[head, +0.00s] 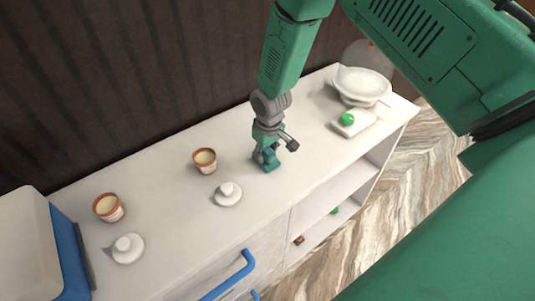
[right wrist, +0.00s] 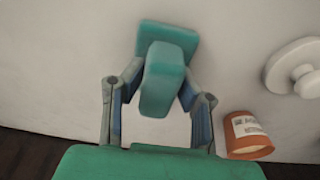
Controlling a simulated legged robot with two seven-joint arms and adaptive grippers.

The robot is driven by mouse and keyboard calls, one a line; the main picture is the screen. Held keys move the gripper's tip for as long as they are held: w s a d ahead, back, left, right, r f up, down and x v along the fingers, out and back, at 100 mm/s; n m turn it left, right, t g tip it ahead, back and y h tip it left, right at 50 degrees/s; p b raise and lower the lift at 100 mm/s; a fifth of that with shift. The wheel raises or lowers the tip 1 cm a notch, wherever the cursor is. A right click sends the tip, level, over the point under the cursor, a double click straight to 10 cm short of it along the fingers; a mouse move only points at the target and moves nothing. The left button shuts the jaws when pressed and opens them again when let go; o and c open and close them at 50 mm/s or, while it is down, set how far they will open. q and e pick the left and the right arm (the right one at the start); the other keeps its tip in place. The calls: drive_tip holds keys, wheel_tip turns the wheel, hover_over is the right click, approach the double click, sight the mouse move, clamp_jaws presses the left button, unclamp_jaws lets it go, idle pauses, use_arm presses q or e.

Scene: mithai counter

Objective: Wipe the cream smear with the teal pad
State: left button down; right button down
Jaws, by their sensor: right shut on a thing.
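My right gripper (head: 267,155) reaches down to the white counter (head: 170,205), near its middle. In the right wrist view, its two fingers (right wrist: 160,95) are shut on the teal pad (right wrist: 163,75), gripping its upright block. The pad's flat base (right wrist: 180,37) lies beyond the fingers, close to the counter surface; I cannot tell whether it touches. In the head view the pad is mostly hidden by the gripper. I cannot make out the cream smear against the pale counter. My left gripper is not in view.
An orange cup (head: 205,162) and a white knobbed lid (head: 228,195) stand left of my right gripper. Another cup (head: 108,208) and lid (head: 127,248) are farther left. A green ball (head: 347,119) and white bowl (head: 364,84) are on the right.

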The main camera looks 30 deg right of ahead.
drive_tip(key=shift+d+r+p, duration=0.1)
drive_tip(key=shift+r+p, duration=0.15)
drive_tip(key=shift+p, duration=0.2)
wheel_tip(320, 180, up, 5)
drive_tip(key=p, duration=0.3)
drive_tip(key=shift+r+p, duration=0.1)
drive_tip(key=shift+p, duration=0.25)
drive_tip(key=shift+d+r, duration=0.1)
drive_tip(key=shift+r, duration=1.4)
